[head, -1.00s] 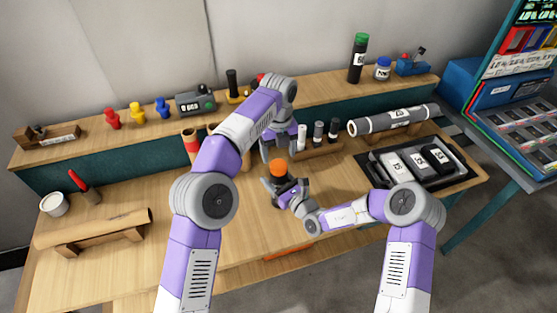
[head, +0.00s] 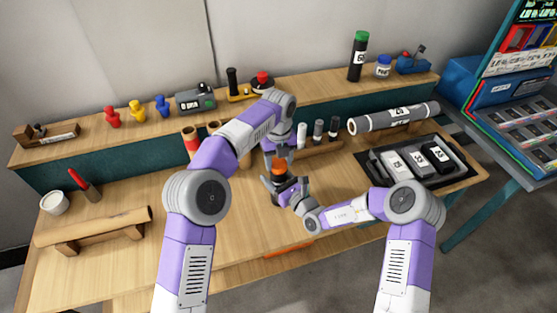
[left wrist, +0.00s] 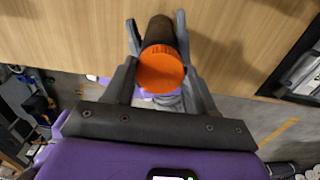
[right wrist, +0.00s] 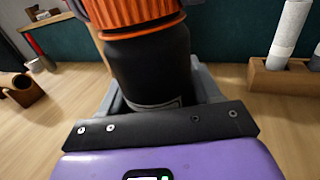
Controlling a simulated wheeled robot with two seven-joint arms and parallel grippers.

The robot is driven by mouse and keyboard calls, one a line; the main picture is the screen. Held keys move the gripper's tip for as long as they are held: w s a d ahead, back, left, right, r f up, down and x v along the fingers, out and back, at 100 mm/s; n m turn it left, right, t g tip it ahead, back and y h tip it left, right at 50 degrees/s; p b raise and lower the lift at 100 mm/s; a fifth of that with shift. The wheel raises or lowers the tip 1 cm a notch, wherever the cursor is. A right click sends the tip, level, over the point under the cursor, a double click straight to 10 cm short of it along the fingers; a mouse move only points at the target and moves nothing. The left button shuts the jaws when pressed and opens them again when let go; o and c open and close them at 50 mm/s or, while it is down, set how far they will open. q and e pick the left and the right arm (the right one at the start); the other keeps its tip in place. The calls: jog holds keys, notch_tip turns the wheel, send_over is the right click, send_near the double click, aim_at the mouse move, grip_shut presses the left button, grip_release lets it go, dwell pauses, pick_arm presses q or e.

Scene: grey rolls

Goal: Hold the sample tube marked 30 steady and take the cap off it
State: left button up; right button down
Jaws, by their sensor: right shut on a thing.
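The black sample tube (right wrist: 150,65) stands upright with a ribbed orange cap (left wrist: 161,70) on top. Part of a white label shows on the tube in the right wrist view, but its number cannot be read. My right gripper (head: 276,186) is shut on the tube's body below the cap. My left gripper (head: 278,160) points down over the cap from above, one finger on each side of it. In the left wrist view small gaps show between the fingers and the cap, so it looks open. The cap (head: 278,166) is partly hidden in the head view.
A wooden rack with several small tubes (head: 318,131) stands behind right. A black tray (head: 464,178) with labelled blocks and a large grey roll (head: 394,118) lie to the right. A wooden stand (head: 95,228) is at left. The front bench is fairly clear.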

pick_arm(q)
jog(key=shift+c, duration=1)
jog(key=n, duration=0.9)
jog(key=shift+n, duration=0.4)
jog(key=n, duration=0.3)
jog(key=shift+n, duration=0.4)
jog(key=n, duration=0.4)
jog(key=shift+r, duration=0.1)
jog(key=n, duration=0.3)
jog(key=shift+n, duration=0.4)
jog(key=n, duration=0.5)
jog(key=shift+n, duration=0.4)
jog(key=n, duration=1.1)
jog(key=shift+n, duration=0.4)
jog(key=n, duration=0.4)
